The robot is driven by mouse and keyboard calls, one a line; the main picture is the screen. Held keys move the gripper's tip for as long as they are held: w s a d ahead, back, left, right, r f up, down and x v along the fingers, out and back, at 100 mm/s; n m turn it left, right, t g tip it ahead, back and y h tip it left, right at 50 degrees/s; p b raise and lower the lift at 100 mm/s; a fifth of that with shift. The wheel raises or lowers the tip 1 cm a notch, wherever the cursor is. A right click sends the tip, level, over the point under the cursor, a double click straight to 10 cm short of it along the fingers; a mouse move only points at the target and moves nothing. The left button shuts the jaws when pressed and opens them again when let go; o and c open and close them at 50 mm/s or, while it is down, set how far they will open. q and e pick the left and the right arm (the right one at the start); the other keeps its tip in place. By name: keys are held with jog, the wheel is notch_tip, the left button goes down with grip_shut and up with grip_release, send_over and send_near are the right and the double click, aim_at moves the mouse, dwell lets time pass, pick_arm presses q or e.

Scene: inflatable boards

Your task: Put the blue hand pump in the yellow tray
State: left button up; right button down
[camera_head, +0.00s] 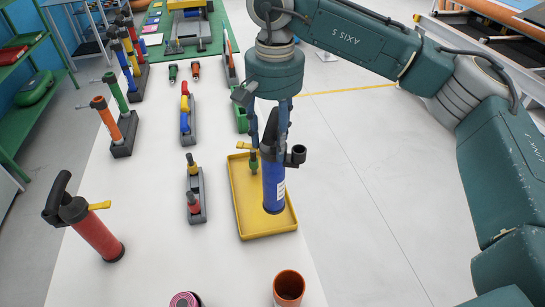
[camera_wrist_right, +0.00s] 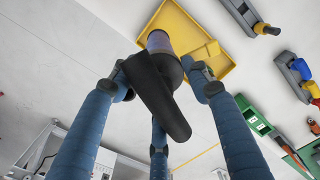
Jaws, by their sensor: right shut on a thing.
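The blue hand pump (camera_head: 273,188) has a blue barrel and a black top and handle. My right gripper (camera_head: 270,140) is shut on its black upper part, and the pump hangs upright with the barrel downward. In the wrist view the black handle lies between the fingers, with the pump's barrel (camera_wrist_right: 158,42) beyond. The yellow tray (camera_head: 246,212) is a shallow rectangle on the white table, and the pump's lower end shows over its right part. I cannot tell whether the pump touches the tray floor. The tray also shows in the wrist view (camera_wrist_right: 180,22). My left gripper is not in view.
A red hand pump (camera_head: 97,236) stands at the left. Grey holders with coloured pieces (camera_head: 196,195) stand left of the tray. An orange-brown cup (camera_head: 289,288) and a pink roll (camera_head: 185,299) are at the near edge. A small green piece (camera_head: 254,166) shows within the tray's outline.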

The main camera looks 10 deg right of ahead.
aim_at(273, 160)
jog(key=shift+f, duration=1.35)
jog(key=shift+f+p, duration=0.3)
jog(key=shift+p, duration=0.05)
notch_tip(273, 160, down, 3)
jog(key=shift+f+p, duration=0.2)
jog(key=shift+p, duration=0.3)
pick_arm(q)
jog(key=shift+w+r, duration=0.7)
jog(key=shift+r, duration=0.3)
pick_arm(e)
jog(key=shift+f, duration=0.1)
jog(key=shift+f, duration=0.15)
jog(key=c, duration=0.9)
grip_release()
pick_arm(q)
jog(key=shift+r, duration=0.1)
pick_arm(e)
jog(key=shift+r, duration=0.2)
